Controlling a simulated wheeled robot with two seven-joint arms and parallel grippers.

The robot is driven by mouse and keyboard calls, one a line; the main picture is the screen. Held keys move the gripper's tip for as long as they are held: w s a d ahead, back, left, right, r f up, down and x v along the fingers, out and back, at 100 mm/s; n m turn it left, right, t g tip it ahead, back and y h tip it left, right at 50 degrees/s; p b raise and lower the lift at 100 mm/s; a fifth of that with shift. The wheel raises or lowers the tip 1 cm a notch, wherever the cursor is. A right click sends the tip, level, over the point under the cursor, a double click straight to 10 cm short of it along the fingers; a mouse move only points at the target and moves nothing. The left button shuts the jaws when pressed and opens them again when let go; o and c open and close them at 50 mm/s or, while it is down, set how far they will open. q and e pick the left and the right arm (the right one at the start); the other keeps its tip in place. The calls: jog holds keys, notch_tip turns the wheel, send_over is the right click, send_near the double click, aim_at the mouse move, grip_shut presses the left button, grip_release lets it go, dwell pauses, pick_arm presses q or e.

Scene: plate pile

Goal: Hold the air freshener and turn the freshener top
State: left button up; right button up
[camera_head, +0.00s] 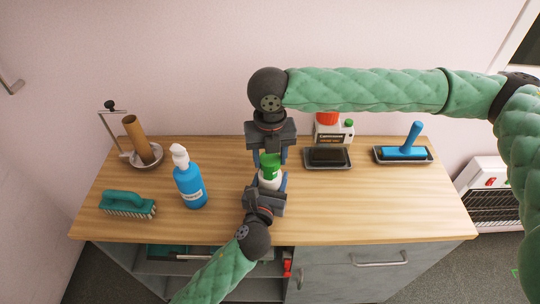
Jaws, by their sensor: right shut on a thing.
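The air freshener, with a white body (269,182) and a green top (271,163), stands upright near the middle of the wooden counter. My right gripper (270,160) reaches down from behind it and is shut on the green top. My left gripper (269,183) comes in from the front, with its fingers on either side of the white body. I cannot tell whether these fingers press on the body. The gripper fingers partly hide the air freshener.
A blue pump bottle (189,186), a green brush (127,204) and a brown roll on a holder (137,137) stand left. Behind right are a dark sponge tray (327,158), a red-and-white dispenser (328,127) and a blue-handled tool (405,148). The counter's front right (390,205) is clear.

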aim_at(269, 159)
jog(key=shift+m, duration=2.3)
jog(key=o, duration=1)
jog(key=shift+r, duration=0.1)
notch_tip(269, 159, up, 12)
jog(key=shift+f, duration=0.1)
